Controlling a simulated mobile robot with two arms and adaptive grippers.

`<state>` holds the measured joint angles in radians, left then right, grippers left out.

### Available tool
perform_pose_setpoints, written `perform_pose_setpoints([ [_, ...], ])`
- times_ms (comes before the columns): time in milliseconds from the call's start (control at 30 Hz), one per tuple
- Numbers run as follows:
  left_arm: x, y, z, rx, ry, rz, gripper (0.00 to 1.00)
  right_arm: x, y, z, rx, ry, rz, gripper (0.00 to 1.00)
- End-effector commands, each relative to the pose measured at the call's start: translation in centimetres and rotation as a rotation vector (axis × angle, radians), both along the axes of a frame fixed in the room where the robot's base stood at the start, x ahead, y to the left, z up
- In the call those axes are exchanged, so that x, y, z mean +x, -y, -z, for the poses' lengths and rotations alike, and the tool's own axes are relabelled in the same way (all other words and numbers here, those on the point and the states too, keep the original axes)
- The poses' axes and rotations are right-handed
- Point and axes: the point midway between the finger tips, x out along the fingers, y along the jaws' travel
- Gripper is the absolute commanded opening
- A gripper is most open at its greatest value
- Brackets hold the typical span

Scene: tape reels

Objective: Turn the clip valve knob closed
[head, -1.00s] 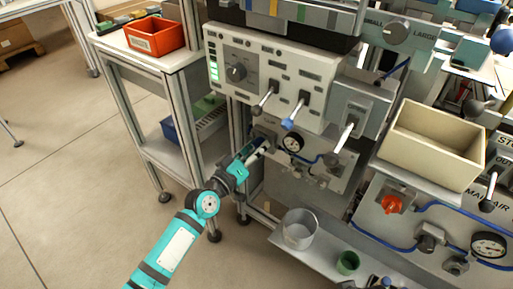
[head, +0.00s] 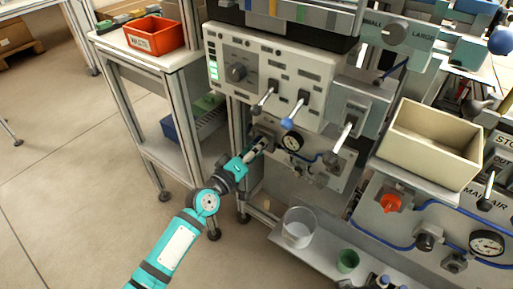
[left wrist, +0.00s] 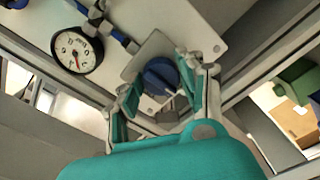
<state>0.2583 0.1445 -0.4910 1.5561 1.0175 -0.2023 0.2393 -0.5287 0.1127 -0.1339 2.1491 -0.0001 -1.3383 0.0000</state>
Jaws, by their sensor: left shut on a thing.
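The clip valve knob is a dark blue round knob (left wrist: 160,76) on a light grey plate in the left wrist view. My left gripper (left wrist: 160,90) has a finger on either side of the knob and is shut on it. In the head view my left gripper (head: 265,142) reaches in from the lower left to the panel below the white control box, left of the round gauge (head: 292,141). The knob is hidden behind the fingers there. My right gripper is not in view.
The gauge with blue tubing (left wrist: 77,52) sits close beside the knob. Levers (head: 295,112) stick out above. A frame post (head: 240,160) stands close left of my gripper.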

Motion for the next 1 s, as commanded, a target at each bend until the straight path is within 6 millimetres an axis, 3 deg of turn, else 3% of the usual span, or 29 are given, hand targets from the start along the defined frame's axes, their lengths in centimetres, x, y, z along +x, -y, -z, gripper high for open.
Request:
perform_pose_setpoints([
  [33,0.1,-0.1,-0.1,-0.001,0.003,-0.003,0.07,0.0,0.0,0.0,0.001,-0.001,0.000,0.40],
  [67,0.1,-0.1,-0.1,-0.001,0.003,-0.003,0.43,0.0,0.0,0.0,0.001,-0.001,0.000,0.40],
  [200,0.1,-0.1,-0.1,-0.001,0.003,-0.002,0.61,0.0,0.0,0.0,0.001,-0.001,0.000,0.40],
  [567,-0.4,-0.4,0.1,0.002,0.001,-0.001,0.63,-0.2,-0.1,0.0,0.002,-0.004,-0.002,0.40],
  [1000,-7.2,-5.3,0.1,0.003,0.001,-0.002,0.63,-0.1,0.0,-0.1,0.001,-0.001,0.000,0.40],
])
